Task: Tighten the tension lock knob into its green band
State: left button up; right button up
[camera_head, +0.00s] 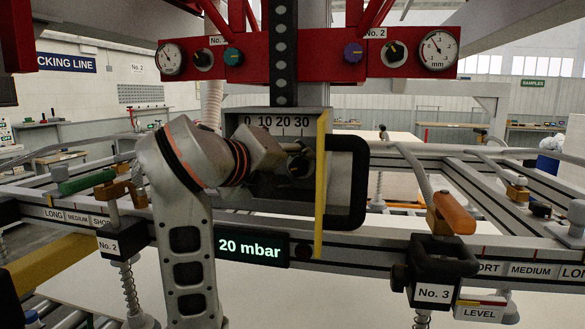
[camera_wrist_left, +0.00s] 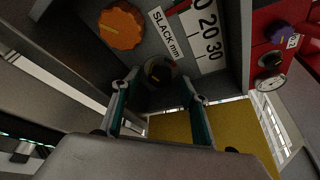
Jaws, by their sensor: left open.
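In the left wrist view a dark round knob (camera_wrist_left: 160,72) with a pale mark sits on the grey housing, between the two teal-padded fingers of my left gripper (camera_wrist_left: 158,88). The fingers are apart, and I cannot tell whether they touch it. An orange ribbed knob (camera_wrist_left: 121,28) sits farther up the same housing, beside the "SLACK mm" scale (camera_wrist_left: 205,32). I cannot tell which knob is the tension lock, and I see no green band. In the head view my left gripper (camera_head: 285,158) is at the front of the grey housing (camera_head: 318,118), its fingertips partly hidden.
A black handle (camera_head: 347,183) and a yellow-edged plate (camera_head: 320,185) stand just right of the gripper. A "20 mbar" display (camera_head: 251,247) is below. A red panel (camera_head: 320,55) with dials and knobs hangs above. Rails with clamps and suction stems run to both sides.

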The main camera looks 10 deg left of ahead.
pick_arm(q)
jog(key=c, duration=1.1)
pick_arm(e)
jog(key=shift+f, duration=0.15)
jog(key=shift+s, duration=0.1)
